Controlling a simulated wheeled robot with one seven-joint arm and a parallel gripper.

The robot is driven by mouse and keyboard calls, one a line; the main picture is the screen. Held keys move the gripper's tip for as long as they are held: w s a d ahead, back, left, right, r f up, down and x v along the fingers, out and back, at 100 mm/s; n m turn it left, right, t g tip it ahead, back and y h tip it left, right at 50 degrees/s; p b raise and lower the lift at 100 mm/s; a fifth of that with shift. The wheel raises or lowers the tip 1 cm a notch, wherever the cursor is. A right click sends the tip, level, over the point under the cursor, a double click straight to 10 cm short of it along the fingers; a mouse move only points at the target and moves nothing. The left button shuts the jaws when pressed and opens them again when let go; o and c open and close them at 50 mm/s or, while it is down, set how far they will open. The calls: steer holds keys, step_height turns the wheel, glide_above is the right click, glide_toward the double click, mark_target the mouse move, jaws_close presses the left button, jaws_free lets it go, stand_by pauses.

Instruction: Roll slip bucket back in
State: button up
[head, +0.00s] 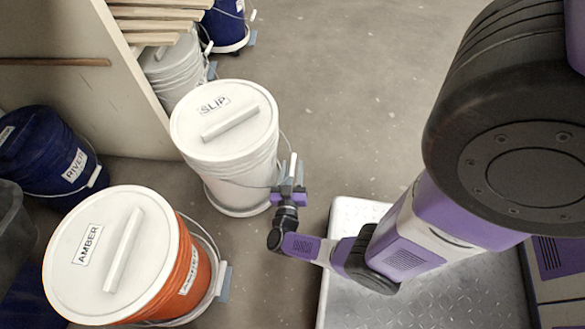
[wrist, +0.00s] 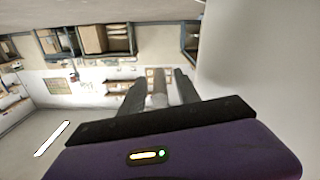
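The slip bucket (head: 235,150) is white with a white lid marked SLIP and a bar across it. It stands upright on the floor on a low round base, left of my gripper in the head view. My gripper (head: 293,172) is low at the bucket's right side, by its wire handle. In the wrist view the two dark fingers of my gripper (wrist: 160,92) stand apart, with a grey upright post (wrist: 159,88) between them. Gaps seem to show on both sides of the post. A pale wall, perhaps the bucket's side, fills the right of that view.
The orange AMBER bucket (head: 187,262) stands in front left, and the blue RIVER bucket (head: 45,155) farther left. A pale panel and wooden slats (head: 158,20) rise behind. Another white bucket (head: 175,70) and a blue one (head: 226,25) stand farther back. Floor (head: 350,100) right of the slip bucket is clear.

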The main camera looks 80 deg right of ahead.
steer(key=shift+d, duration=0.3)
jaws_close()
steer(key=shift+r, duration=0.1)
stand_by(1.2)
